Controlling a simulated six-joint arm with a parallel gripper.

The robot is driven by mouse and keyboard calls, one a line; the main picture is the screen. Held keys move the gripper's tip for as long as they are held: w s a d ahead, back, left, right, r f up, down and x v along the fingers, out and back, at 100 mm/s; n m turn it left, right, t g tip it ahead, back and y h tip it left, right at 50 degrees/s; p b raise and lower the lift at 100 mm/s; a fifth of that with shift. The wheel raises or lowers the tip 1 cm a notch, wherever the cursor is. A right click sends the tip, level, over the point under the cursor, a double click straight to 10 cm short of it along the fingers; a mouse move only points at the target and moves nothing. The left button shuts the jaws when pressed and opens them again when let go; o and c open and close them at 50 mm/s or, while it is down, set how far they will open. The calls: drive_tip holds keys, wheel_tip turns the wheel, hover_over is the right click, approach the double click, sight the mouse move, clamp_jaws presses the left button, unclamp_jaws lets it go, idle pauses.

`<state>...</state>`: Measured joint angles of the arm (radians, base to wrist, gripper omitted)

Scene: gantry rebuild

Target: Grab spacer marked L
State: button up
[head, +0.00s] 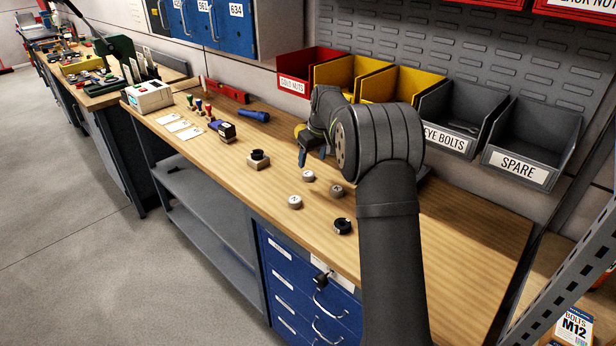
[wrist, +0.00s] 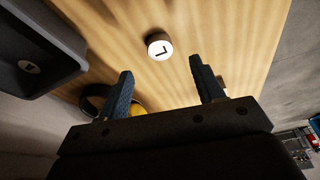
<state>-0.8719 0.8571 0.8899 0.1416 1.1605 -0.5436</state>
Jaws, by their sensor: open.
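A round spacer with a white top and a black L (wrist: 160,46) lies on the wooden bench in the wrist view, just beyond and between my fingertips, apart from them. My gripper (wrist: 161,66) is open with nothing between its blue fingers. In the head view my gripper (head: 312,154) hangs over the bench. Several small round spacers lie near it: one closest below (head: 308,175), a browner one to the right (head: 336,190) and a pale one nearer the front (head: 295,202). Their marks are too small there for me to tell which is L.
A black ring-shaped part (head: 342,226) lies near the bench's front edge. A black part on a pale block (head: 258,159) and a blue flashlight (head: 254,115) lie to the left. Bins, including the SPARE bin (head: 531,143), line the back. The bench (head: 470,250) is clear at the right.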

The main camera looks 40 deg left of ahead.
sight(308, 173)
drive_tip(key=shift+x, duration=3.5)
drive_tip(key=shift+a+r, duration=0.15)
drive_tip(key=shift+a, duration=0.05)
drive_tip(key=c, duration=1.1)
